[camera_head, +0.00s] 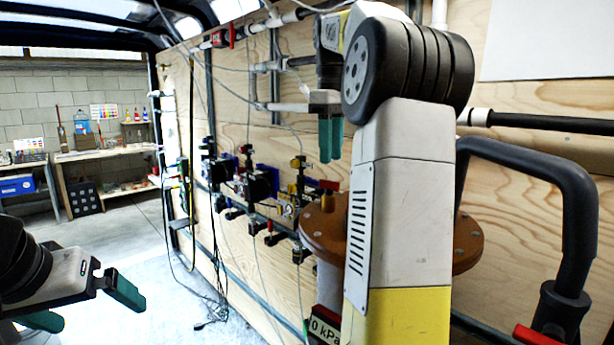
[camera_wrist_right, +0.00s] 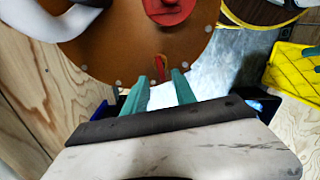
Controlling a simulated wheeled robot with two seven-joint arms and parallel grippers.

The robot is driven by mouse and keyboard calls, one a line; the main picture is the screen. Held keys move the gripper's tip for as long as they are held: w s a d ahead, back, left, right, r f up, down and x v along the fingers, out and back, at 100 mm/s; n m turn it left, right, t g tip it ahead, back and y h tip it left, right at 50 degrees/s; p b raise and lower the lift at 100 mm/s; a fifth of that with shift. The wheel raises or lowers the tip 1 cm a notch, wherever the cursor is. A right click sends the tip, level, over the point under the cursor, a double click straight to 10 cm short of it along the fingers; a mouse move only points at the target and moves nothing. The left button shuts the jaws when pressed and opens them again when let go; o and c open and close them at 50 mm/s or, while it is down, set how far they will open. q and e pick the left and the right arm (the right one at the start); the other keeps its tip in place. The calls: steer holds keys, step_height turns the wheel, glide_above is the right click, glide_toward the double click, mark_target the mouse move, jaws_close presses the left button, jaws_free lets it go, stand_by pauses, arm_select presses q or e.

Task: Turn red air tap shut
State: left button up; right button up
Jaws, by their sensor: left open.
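A small red tap handle (camera_head: 329,186) stands by the left edge of the round brown flange (camera_head: 322,222) on the tank. In the right wrist view a small red piece (camera_wrist_right: 160,66) shows just beyond my fingertips; it looks like the same handle. My right gripper (camera_head: 331,140) points down above the flange. My left gripper (camera_head: 85,303) is open and empty at the lower left, far from the wall.
A plywood wall carries pipes, cables and several small valves and regulators (camera_head: 240,180). Another red valve (camera_head: 222,38) sits on the upper pipe. A thick dark pipe (camera_head: 575,200) bends down at the right. A workbench (camera_head: 105,152) stands far back left. The floor between is mostly clear.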

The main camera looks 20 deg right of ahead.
mark_target(329, 185)
step_height(329, 185, down, 6)
steer(key=shift+f, duration=0.1)
steer(key=shift+c, duration=0.4)
jaws_close()
